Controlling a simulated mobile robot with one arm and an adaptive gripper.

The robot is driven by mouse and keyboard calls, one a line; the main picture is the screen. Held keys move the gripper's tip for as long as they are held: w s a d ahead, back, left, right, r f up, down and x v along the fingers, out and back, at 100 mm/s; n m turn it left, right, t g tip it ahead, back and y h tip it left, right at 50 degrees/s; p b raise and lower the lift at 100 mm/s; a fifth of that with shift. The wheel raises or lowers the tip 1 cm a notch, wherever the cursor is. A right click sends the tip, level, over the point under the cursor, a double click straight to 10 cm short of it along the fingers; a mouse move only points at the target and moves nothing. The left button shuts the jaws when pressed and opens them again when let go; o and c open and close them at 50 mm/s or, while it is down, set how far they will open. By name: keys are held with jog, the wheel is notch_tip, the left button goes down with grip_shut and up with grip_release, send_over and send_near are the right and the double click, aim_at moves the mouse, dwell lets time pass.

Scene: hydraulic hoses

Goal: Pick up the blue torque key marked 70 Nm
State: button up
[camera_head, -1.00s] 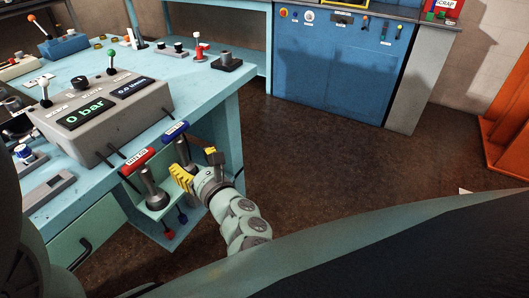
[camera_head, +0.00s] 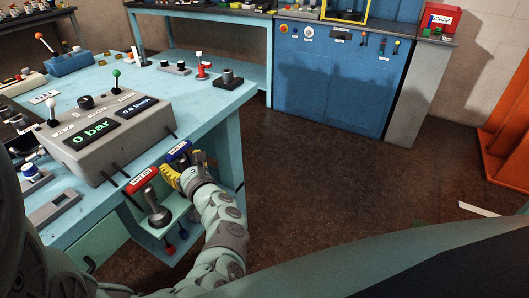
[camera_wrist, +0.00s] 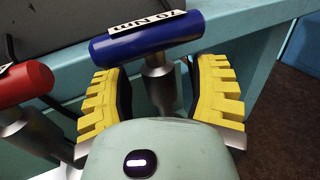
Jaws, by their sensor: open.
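The blue torque key (camera_wrist: 143,38) has a T-shaped handle with a white label reading 70 Nm, upside down in the wrist view. My gripper (camera_wrist: 160,95) is open, with a yellow padded finger on each side of the key's metal shaft (camera_wrist: 160,82), below the blue crossbar. No clear contact shows. In the head view my gripper (camera_head: 172,178) partly hides the key's shaft. The red torque key (camera_wrist: 22,85) stands to the left, and its handle also shows in the head view (camera_head: 141,180).
The light blue bench (camera_head: 205,105) carries a grey control box (camera_head: 105,135) reading 0 bar, close behind the keys. The red key stands close to my left finger. Open floor (camera_head: 310,170) lies to the right. A blue cabinet (camera_head: 340,85) is at the back.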

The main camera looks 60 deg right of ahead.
jog(key=shift+c, duration=0.3)
grip_shut()
dwell(0.5)
